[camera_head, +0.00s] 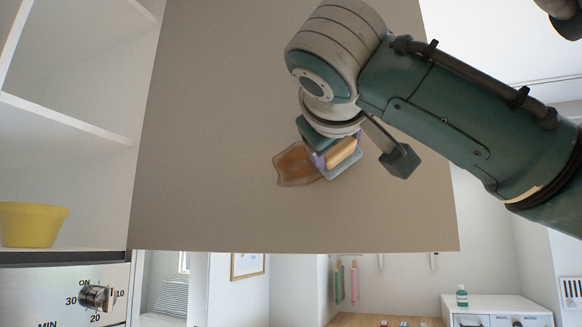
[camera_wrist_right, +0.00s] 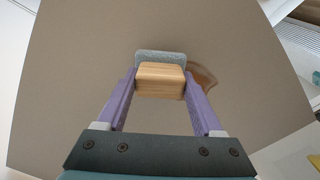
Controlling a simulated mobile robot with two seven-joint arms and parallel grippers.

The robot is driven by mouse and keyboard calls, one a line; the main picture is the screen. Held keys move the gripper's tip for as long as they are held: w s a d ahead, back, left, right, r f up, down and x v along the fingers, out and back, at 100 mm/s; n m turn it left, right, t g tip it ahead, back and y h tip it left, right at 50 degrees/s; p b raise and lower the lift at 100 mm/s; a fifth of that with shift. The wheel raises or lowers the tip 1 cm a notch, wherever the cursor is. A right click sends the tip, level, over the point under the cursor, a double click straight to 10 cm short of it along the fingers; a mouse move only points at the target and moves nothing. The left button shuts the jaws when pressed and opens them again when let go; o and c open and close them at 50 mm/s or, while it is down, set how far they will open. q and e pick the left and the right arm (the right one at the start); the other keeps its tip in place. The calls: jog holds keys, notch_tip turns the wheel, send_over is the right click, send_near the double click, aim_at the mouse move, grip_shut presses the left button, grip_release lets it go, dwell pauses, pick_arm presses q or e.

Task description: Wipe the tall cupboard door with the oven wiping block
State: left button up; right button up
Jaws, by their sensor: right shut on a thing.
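The tall cupboard door (camera_head: 215,110) is a large taupe panel that fills the middle of the head view. A brown smear (camera_head: 294,166) is on its lower middle part. My right gripper (camera_head: 331,153) is shut on the wiping block (camera_head: 342,152), which has a wooden grip and a grey-blue pad. The block is at the door, beside and partly over the smear; exact contact cannot be told. In the right wrist view the block's wooden part (camera_wrist_right: 161,80) sits between the purple fingers, with the grey pad (camera_wrist_right: 160,57) behind it and the smear (camera_wrist_right: 202,80) to its right. My left gripper is not seen.
White open shelves with a yellow pot (camera_head: 32,224) stand at left, above a panel with a dial (camera_head: 96,297). Below the door's lower edge, a far room shows a green bottle (camera_head: 462,296) on a white unit. The door face left of the smear is clear.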

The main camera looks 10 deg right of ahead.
jog(key=shift+w+d, duration=0.2)
jog(key=shift+w, duration=0.25)
jog(key=shift+a, duration=0.15)
jog(key=shift+w+a+p, duration=0.2)
jog(key=shift+w+a, duration=0.05)
jog(key=shift+a, duration=0.4)
jog(key=shift+w+a+p, duration=0.15)
jog(key=shift+w+a, duration=0.05)
jog(key=shift+a, duration=0.4)
jog(key=shift+w+a+p, duration=0.2)
jog(key=shift+w+a, duration=0.05)
jog(key=shift+a, duration=0.4)
